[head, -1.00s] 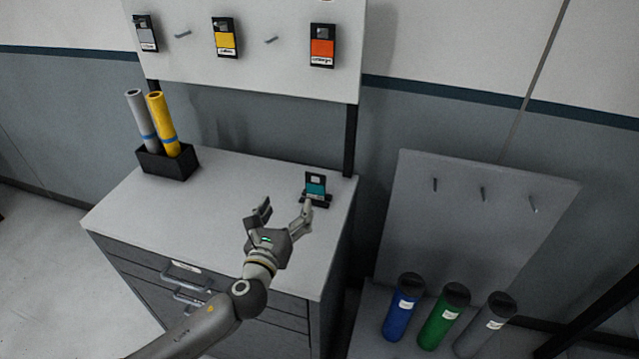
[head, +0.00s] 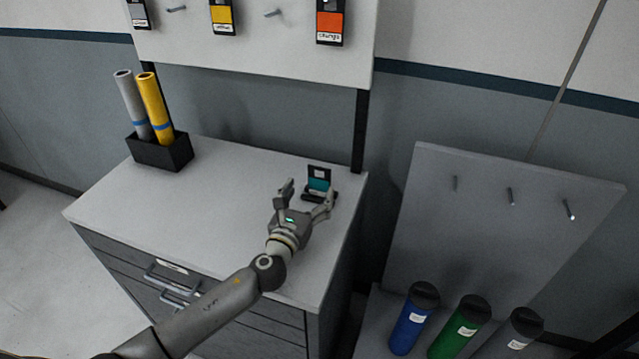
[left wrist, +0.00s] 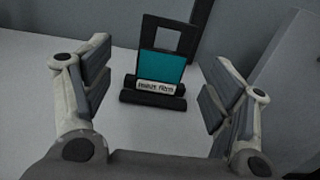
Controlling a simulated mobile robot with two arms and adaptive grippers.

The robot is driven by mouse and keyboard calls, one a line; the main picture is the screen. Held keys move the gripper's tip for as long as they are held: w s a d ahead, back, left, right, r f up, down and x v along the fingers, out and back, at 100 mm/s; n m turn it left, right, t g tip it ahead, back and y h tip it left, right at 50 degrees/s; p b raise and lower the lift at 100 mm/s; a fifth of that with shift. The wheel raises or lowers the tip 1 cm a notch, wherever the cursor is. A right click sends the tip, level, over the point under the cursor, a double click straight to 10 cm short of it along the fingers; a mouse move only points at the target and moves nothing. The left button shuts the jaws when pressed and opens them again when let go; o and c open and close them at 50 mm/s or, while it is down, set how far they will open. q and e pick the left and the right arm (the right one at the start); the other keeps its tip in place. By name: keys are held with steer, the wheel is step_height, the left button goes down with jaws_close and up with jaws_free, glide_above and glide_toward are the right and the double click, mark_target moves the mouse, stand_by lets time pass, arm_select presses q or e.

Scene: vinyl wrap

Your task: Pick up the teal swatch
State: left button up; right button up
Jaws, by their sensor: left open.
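The teal swatch (head: 319,184) is a black-framed card with a teal panel, standing upright in a small dark holder (head: 309,196) near the right back of the cabinet top. In the left wrist view the swatch (left wrist: 162,68) is centred, with a white label along its lower edge reading something like "insect film". My left gripper (head: 308,192) is open and empty in front of the swatch. In the left wrist view its fingers (left wrist: 158,88) stand to either side of the swatch, apart from it. My right gripper is in no view.
The cabinet top (head: 220,190) is mostly clear. A black box (head: 160,152) holds a grey roll and a yellow roll at the back left. Orange (head: 330,24) and yellow (head: 222,14) swatches hang on the board above. Blue, green and grey tubes (head: 459,326) stand at the lower right.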

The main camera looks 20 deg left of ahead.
mark_target(319, 181)
arm_select(q)
steer(key=shift+w+d+f, duration=0.15)
steer(key=shift+w+d, duration=0.05)
steer(key=shift+w, duration=1.45)
steer(key=shift+w+d+f, duration=0.1)
steer(key=shift+w+d, duration=0.05)
steer(key=shift+w, duration=1.45)
steer(key=shift+s, duration=0.1)
steer(key=c, duration=1)
